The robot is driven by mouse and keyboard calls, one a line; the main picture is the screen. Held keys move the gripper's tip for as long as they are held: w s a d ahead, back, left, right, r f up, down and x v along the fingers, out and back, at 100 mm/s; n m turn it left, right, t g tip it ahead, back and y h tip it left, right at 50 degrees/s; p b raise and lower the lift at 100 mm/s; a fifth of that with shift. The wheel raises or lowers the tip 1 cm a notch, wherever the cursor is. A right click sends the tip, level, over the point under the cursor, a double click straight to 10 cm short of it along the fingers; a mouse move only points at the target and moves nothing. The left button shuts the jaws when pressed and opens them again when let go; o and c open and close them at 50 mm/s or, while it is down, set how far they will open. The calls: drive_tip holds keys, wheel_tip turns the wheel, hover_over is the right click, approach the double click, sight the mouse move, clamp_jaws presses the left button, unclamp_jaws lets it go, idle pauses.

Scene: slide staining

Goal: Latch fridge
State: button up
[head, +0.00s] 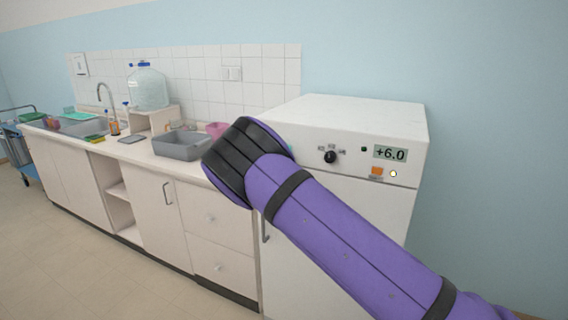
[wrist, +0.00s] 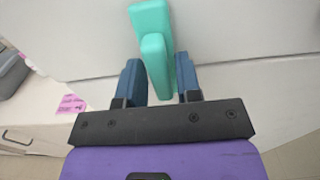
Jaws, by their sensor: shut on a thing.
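The white fridge (head: 360,120) stands at the right end of the counter. Its front panel has a black knob, an orange switch and a display reading +6.0. The fridge door (head: 340,225) looks closed, flush with the panel above. In the wrist view a teal latch lever (wrist: 156,62) stands out from the white front (wrist: 240,30) near a seam. My gripper (wrist: 160,80) has its two blue fingers on either side of the lever and is shut on it. In the head view my purple arm and black wrist hide the fingers and latch.
The counter (head: 140,150) to the left holds a grey basin (head: 182,147), a pink container (head: 216,129) and a large water bottle (head: 148,88) on a stand. A dark handle (head: 265,226) shows at the door's left edge. A pink label (wrist: 70,104) shows in the wrist view.

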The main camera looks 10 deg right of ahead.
drive_tip(key=shift+f, duration=0.1)
drive_tip(key=o, duration=0.7)
drive_tip(key=v, duration=1.1)
